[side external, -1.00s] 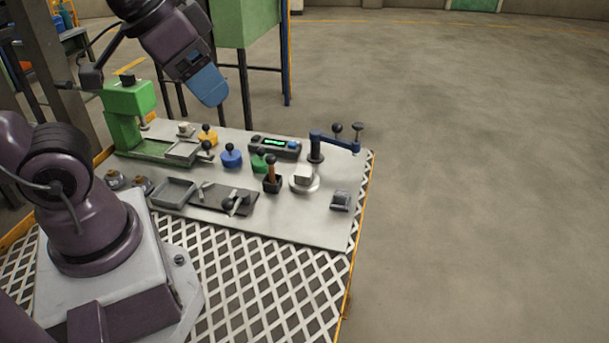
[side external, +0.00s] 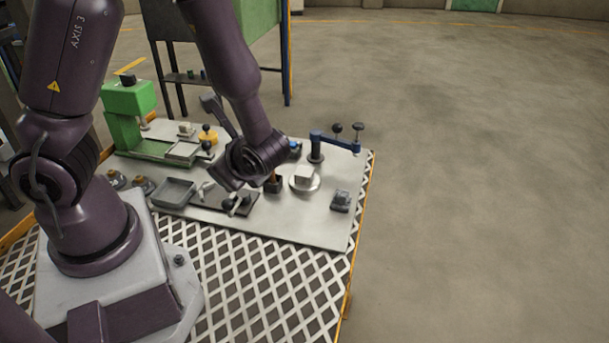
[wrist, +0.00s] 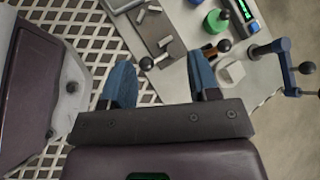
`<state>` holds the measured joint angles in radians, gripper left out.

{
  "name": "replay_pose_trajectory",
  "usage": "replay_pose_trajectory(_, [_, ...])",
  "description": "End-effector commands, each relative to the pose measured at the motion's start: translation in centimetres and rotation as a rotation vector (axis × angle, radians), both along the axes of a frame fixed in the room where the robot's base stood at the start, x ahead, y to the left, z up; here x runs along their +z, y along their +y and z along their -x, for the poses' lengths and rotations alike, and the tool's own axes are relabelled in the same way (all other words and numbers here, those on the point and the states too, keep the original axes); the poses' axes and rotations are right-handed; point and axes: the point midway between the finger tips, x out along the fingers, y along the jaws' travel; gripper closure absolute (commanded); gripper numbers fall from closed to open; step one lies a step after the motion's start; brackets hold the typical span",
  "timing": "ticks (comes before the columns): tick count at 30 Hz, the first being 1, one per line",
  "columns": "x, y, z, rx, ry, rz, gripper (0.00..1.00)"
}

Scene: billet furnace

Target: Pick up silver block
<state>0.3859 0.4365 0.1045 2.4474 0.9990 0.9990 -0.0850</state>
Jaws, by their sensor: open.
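A pale silver block (side external: 304,173) sits on a round light plate (side external: 304,185) near the right of the bench top in the side view. A pale block (wrist: 231,71) also shows in the wrist view, just right of the right fingertip and apart from it. In the side view my wrist hangs over the middle of the bench, left of the block, and the fingers are hidden.
A blue clamp arm (side external: 334,143) stands behind the block. A small dark grey piece (side external: 340,201) lies to its right. A lever with a black knob (wrist: 147,63) is close to the fingers. A grey tray (side external: 173,192) is at left.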

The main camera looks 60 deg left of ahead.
Motion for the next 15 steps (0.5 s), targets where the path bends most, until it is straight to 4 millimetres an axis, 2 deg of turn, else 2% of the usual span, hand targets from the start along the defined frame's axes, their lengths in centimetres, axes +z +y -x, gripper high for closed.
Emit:
replay_pose_trajectory(4, [-3.3, 1.1, -2.4, -0.352, 0.183, -0.202, 0.45])
replay_pose_trajectory(9, [-6.9, 0.5, -5.7, -0.756, 0.306, -0.339, 0.45])
replay_pose_trajectory(12, [-8.0, -0.4, -7.4, -0.918, 0.313, -0.364, 0.45])
replay_pose_trajectory(15, [-8.1, -1.5, -8.9, -1.019, 0.279, -0.372, 0.45])
